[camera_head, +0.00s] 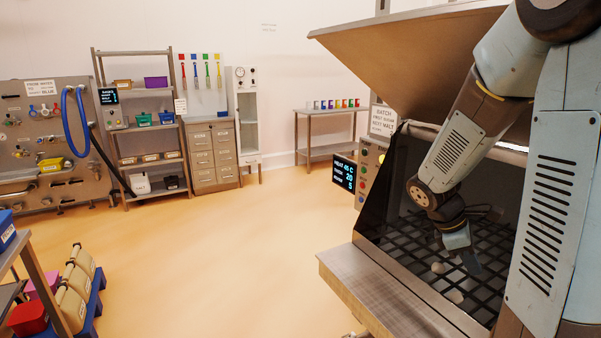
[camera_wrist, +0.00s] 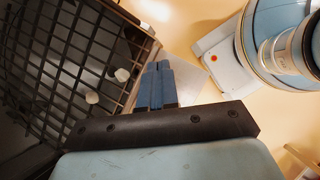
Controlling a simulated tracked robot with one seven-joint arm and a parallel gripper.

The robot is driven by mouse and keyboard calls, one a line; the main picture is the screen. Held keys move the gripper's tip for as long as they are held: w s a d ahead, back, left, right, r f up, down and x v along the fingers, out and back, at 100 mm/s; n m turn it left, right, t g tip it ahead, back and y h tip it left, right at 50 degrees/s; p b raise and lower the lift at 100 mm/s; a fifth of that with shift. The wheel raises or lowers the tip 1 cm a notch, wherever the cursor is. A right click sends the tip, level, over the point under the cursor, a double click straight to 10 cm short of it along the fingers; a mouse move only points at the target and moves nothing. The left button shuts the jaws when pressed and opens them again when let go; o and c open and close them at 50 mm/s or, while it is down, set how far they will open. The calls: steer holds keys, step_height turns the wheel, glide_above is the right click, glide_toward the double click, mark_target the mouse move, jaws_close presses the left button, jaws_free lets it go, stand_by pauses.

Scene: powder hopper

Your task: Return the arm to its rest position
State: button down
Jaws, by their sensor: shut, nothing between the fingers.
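My arm reaches down from the upper right of the head view into the open front of the powder hopper (camera_head: 420,45). My gripper (camera_head: 474,266) hangs over the hopper's dark grid (camera_head: 408,232), fingers pointing down. In the wrist view my gripper (camera_wrist: 158,66) shows its blue fingers closed together, with nothing between them. Two pale lumps show at the grid, one (camera_head: 437,267) beside the gripper and one (camera_head: 455,296) nearer the front; the wrist view shows pale lumps too (camera_wrist: 122,75). I cannot tell whether the fingers touch the grid.
The hopper's metal front ledge (camera_head: 375,300) and side wall stand close to my arm. A control panel (camera_head: 370,165) with a display (camera_head: 344,172) is at the hopper's left. Open floor (camera_head: 220,250) lies left. Shelves (camera_head: 140,135), drawers (camera_head: 211,155) and a side table (camera_head: 330,113) line the back.

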steer(key=s+a+r+m+t+y, duration=0.6)
steer(key=s+a+r+m, duration=0.5)
steer(key=a+r, duration=0.3)
steer(key=shift+s+a+r+m+t, duration=0.25)
steer(key=shift+s+r+m+t, duration=0.05)
steer(key=shift+r+m+t, duration=0.55)
steer(key=shift+s, duration=0.1)
